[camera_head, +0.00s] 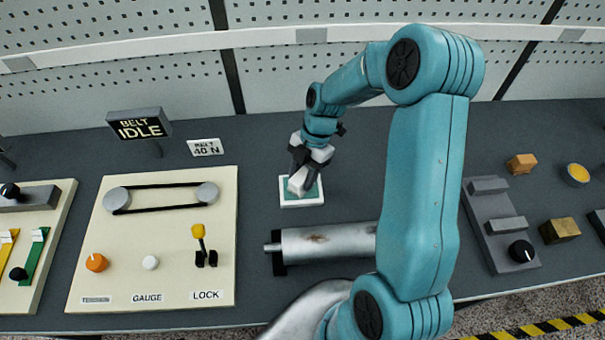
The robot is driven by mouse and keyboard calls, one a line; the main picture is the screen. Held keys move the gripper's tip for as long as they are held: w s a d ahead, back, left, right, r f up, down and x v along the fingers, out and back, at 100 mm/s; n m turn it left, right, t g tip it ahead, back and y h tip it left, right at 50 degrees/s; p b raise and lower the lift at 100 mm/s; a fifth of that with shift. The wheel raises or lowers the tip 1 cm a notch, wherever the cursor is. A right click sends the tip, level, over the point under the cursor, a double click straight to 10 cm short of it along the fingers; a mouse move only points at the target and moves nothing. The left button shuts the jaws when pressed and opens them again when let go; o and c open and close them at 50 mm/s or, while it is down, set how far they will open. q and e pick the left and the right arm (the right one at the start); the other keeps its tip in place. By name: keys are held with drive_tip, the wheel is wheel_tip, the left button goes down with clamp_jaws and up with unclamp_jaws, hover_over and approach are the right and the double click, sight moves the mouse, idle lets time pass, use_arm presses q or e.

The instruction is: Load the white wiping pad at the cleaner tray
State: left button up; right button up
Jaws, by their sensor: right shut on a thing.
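My right gripper (305,176) points down over the cleaner tray (288,203), a small white-rimmed tray with a teal-green inside. The gripper is shut on the white wiping pad (297,186), a small white block at its fingertips. The pad is over the left part of the tray; I cannot tell whether it touches the tray's inside. My left gripper is not in view.
A grey metal cylinder (325,243) with a brownish mark lies just in front of the tray. A cream panel (150,275) with a belt, knobs and a yellow-tipped lever stands left. A grey fixture (500,230), an orange block (521,164) and a brass block (559,231) are right.

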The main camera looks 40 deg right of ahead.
sight(303, 174)
idle(0.4)
drive_tip(key=shift+r+p, duration=1.9)
drive_tip(key=shift+r, duration=1.55)
drive_tip(key=shift+f, duration=0.1)
wheel_tip(303, 174, down, 7)
drive_tip(key=b, duration=0.3)
drive_tip(key=shift+b, duration=0.4)
wheel_tip(303, 174, up, 14)
drive_tip(key=p, duration=0.5)
